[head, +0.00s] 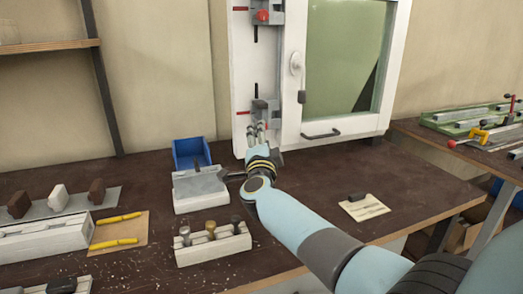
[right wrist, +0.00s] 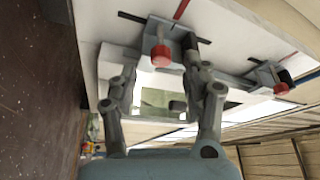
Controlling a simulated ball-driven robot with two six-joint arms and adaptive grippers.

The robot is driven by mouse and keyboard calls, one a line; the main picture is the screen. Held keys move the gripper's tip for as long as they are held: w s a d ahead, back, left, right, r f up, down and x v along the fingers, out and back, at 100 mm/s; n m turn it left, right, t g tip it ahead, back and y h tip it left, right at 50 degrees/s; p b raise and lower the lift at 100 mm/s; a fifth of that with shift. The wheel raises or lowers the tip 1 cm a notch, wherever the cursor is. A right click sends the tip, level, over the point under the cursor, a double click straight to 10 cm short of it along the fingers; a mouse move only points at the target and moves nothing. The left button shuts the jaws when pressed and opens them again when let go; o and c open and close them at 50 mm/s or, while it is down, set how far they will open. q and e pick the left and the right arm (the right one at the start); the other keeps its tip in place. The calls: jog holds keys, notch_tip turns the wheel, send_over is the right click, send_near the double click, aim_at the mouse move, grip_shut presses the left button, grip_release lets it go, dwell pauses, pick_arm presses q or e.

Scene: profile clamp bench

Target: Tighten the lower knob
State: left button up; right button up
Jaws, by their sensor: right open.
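A white panel (head: 241,75) stands upright at the back of the bench with two grey clamps on it. The upper clamp carries a red knob (head: 263,16). The lower clamp (head: 265,108) is just above my right gripper (head: 256,130), whose arm comes in from the lower right. The lower red knob is hidden in the head view. In the right wrist view the nearer red knob (right wrist: 160,56) appears between the open fingers (right wrist: 158,72), with no visible contact. The other red knob (right wrist: 281,89) is farther off to the right. My left gripper is out of view.
A white cabinet with a green window (head: 345,60) adjoins the panel. A blue bin (head: 190,150), a grey-topped block (head: 200,190) and a rack with several knobbed tools (head: 213,245) stand left of my arm. The bench right of my arm is mostly clear, except a small card (head: 364,207).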

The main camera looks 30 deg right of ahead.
jog(key=v, duration=0.8)
